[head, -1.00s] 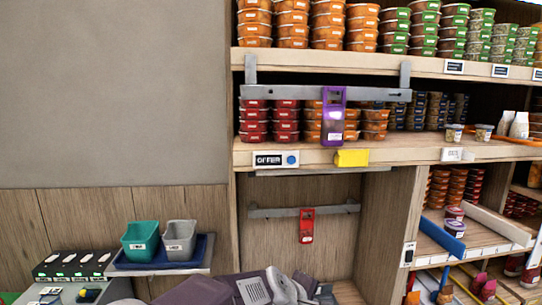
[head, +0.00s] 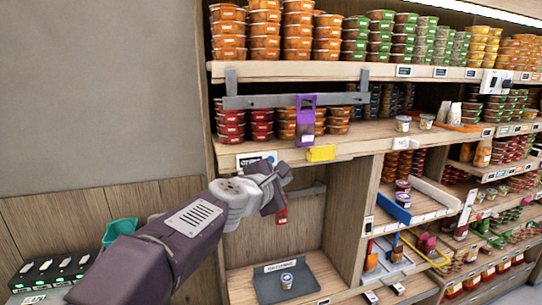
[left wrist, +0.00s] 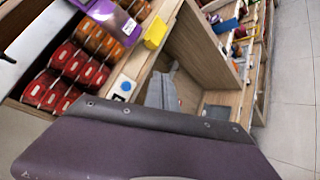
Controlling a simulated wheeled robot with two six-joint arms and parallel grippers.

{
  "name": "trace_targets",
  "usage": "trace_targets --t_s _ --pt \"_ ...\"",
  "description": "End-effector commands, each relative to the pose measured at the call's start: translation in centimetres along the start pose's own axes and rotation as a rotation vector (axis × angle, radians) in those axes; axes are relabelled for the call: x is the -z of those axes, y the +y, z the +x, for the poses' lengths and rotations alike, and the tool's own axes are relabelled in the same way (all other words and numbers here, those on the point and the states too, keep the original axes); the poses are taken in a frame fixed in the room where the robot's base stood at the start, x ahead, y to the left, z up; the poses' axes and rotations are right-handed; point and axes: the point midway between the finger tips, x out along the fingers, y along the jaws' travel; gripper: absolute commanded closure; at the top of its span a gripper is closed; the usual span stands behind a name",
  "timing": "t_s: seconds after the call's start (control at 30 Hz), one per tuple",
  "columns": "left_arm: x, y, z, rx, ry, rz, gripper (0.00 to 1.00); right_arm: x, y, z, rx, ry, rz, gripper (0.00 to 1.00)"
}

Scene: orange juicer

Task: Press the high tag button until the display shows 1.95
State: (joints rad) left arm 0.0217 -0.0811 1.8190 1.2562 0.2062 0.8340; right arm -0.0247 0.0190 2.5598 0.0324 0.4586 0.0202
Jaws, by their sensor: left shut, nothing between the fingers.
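The white shelf-edge tag (head: 250,160) with a dark display and a round blue button (head: 272,158) sits on the upper shelf's front edge. Its display text is too small to read now. The blue button also shows in the left wrist view (left wrist: 125,86). My left gripper (head: 282,175) is shut and empty, just below and right of the tag in the head view. I cannot tell whether it touches anything. A purple device (head: 306,122) hangs on a grey rail above. A red device (head: 281,215) hangs lower, partly behind my gripper. My right gripper is not in view.
A yellow tag (head: 321,153) sits right of the white tag. A small cup (head: 287,281) stands on a dark tray (head: 265,292) in the lower bay. Stacked food tubs fill the shelves. A teal bin (head: 120,230) is at lower left, partly behind my arm.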

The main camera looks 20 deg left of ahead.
Motion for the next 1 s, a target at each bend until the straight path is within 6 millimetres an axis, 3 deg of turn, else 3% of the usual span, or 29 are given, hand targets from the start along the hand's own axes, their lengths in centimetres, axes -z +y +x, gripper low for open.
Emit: trace_targets --t_s 0.27,0.8,1.0 --pt "0.3 0.1 0.3 0.000 0.002 0.001 1.00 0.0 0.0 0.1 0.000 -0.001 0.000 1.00" --pt "3.8 3.8 5.2 0.001 0.002 0.001 1.00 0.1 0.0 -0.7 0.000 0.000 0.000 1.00" --pt "4.5 4.3 6.1 0.001 0.002 0.001 1.00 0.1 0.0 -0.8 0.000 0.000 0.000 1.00"
